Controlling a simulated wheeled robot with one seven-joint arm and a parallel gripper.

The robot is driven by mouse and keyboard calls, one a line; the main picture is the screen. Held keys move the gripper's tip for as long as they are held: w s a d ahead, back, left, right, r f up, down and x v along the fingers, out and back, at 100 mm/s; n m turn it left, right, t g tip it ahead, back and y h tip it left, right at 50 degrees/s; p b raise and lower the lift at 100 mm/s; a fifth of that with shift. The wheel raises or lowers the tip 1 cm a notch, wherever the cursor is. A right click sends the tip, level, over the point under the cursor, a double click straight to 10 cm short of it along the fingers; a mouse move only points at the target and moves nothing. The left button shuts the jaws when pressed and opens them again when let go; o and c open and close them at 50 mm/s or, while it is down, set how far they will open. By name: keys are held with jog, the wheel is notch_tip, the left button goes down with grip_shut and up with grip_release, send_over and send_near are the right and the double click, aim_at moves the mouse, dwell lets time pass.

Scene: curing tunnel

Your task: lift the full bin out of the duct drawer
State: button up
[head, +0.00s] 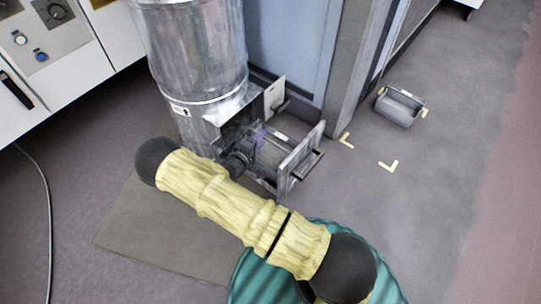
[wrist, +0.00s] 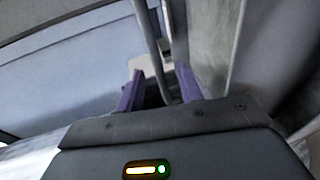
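The tall metal duct (head: 195,55) stands left of centre in the head view. Its drawer (head: 302,152) is pulled out at the base, to the right. A grey bin (head: 272,154) appears to sit inside the drawer, partly hidden by my gripper and arm; its contents cannot be made out. My gripper (head: 258,137) is down over the drawer. In the wrist view its purple fingers (wrist: 160,88) are apart. A thin grey bar (wrist: 150,45), which looks like a handle, runs between them; I cannot tell whether it touches either finger.
Another grey bin (head: 399,107) stands on the floor at the right, near yellow corner marks (head: 388,165). A raised metal flap (head: 275,95) stands behind the drawer. A control cabinet (head: 50,60) is at the left, with a cable (head: 47,205) on the floor.

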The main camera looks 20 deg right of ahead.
grip_shut()
dwell(1.3)
